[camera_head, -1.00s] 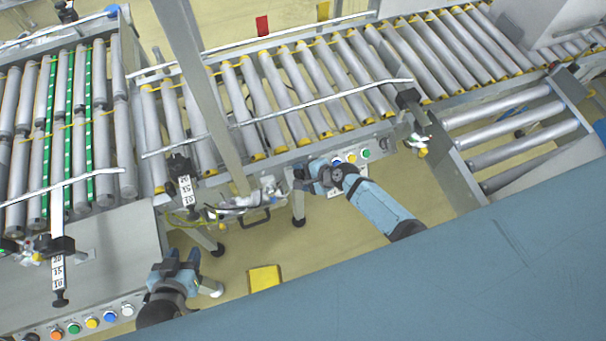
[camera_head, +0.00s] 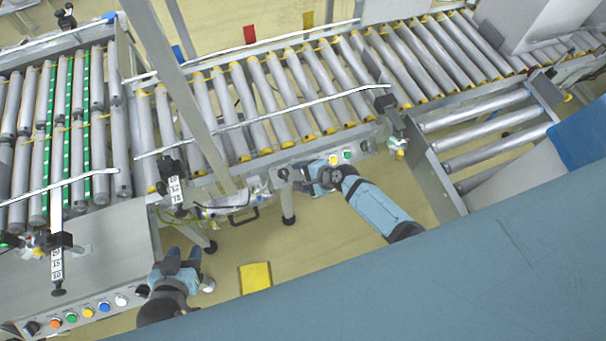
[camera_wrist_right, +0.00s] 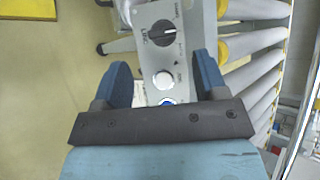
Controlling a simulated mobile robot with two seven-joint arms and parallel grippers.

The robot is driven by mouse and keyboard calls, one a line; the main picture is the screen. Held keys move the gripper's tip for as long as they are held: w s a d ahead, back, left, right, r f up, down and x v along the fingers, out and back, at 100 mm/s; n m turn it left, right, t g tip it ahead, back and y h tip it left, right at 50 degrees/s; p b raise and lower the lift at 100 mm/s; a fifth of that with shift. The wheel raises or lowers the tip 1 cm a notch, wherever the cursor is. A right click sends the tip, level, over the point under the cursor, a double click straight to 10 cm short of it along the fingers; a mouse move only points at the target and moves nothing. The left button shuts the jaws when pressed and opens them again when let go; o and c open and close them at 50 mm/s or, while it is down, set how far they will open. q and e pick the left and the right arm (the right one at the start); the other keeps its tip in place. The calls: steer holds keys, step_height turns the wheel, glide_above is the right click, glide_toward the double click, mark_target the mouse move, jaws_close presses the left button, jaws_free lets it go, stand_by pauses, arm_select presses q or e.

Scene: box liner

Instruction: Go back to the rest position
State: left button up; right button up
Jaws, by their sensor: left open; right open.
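My left gripper (camera_head: 180,256) is at the lower left of the head view, over the floor near the left machine's button panel. Its fingers are apart and nothing shows between them. My right gripper (camera_head: 302,175) is near the middle, close to the button panel (camera_head: 345,156) on the front of the roller conveyor. In the right wrist view its two blue fingers (camera_wrist_right: 163,85) are apart and empty. The panel with a black rotary knob (camera_wrist_right: 163,33) and a white button (camera_wrist_right: 162,80) shows beyond and between them. I cannot tell whether the fingers touch the panel.
The roller conveyor (camera_head: 290,93) runs across the back. A left panel holds several coloured buttons (camera_head: 88,311). A yellow block or mark (camera_head: 255,277) is on the floor between my arms. A blue surface (camera_head: 400,290) fills the lower right. A grey post (camera_head: 185,90) stands at left.

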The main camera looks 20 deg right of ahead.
steer(key=shift+s+d+r, duration=0.15)
steer(key=shift+s, duration=0.05)
stand_by(0.3)
steer(key=s+d+r+n+t+h+p, duration=0.2)
steer(key=s+r+n+p, duration=0.1)
steer(key=s+r+n, duration=0.5)
steer(key=s+d+r+n+t+h+p, duration=0.1)
steer(key=s+d+r+n+h+p, duration=0.1)
steer(key=s+r+n, duration=0.7)
step_height(320, 180, up, 2)
steer(key=shift+d+r+n+t+p, duration=0.2)
steer(key=shift+d+n+t+p, duration=0.2)
steer(key=shift+d+p, duration=0.2)
steer(key=shift+r, duration=0.2)
steer(key=shift+c, duration=0.2)
